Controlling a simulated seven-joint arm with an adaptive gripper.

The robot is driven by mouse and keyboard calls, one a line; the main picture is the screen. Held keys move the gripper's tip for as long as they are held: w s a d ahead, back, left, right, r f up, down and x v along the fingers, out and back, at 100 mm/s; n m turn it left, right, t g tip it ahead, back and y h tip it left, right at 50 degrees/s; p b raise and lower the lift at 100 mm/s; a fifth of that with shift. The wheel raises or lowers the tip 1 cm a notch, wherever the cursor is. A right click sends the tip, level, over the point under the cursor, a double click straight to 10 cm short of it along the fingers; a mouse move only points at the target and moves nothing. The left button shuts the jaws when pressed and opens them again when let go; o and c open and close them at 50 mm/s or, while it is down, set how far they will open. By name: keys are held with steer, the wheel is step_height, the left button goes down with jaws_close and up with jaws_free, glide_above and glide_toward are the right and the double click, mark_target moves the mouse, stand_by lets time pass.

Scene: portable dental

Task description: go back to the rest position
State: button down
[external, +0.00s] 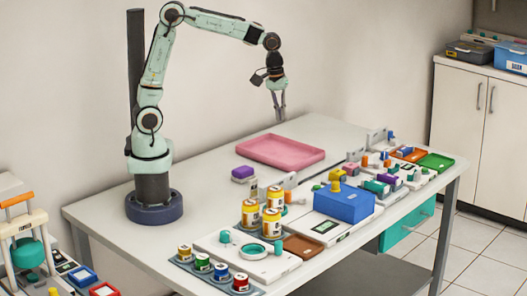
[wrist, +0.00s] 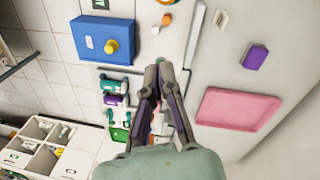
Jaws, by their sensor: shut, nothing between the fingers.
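My gripper (external: 280,117) hangs fingers down, high above the table, over the pink tray (external: 280,150) at the back. Its fingers are shut with nothing between them. In the wrist view my gripper (wrist: 160,66) shows at the middle, fingertips together, apart from everything below. The arm is raised and bent, reaching right from its base at the left end of the table.
A purple block (external: 243,173) lies left of the pink tray. A blue box (external: 344,203), several yellow-labelled jars (external: 250,212) and a rack of small jars (external: 221,271) stand along the front. Small coloured parts crowd the right end. The air around my arm is clear.

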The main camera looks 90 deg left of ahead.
steer(key=s+r+m+y, duration=0.1)
steer(key=s+r+m, duration=0.25)
steer(key=s, duration=0.95)
steer(key=s+a+f+m+g, duration=0.1)
steer(key=s+f+m, duration=0.4)
steer(key=s+m, duration=0.3)
steer(key=shift+s+a+f+g, duration=0.2)
steer(key=shift+s+f+g, duration=0.1)
steer(key=shift+s, duration=0.8)
